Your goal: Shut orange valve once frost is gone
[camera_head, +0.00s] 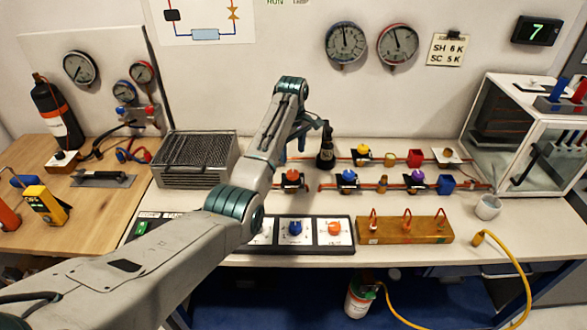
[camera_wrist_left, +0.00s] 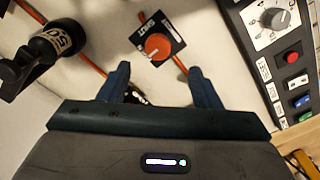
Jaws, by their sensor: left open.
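The orange valve (camera_head: 292,175) sits on the copper pipe near the bench middle. In the left wrist view its round orange knob (camera_wrist_left: 158,47) is on a black plate with the word SHUT beside it. My left gripper (camera_head: 293,148) is above and behind the valve in the head view. In the left wrist view the gripper (camera_wrist_left: 160,76) is open and empty. The knob shows beyond the gap between its fingertips, apart from them. I cannot make out frost on the pipe or on the finned metal block (camera_head: 195,160). My right gripper is not in view.
Blue-knobbed (camera_head: 348,177) and purple-knobbed (camera_head: 417,178) valves are to the right. A control panel (camera_head: 265,250) and a wooden block with copper hooks (camera_head: 405,232) lie at the front.

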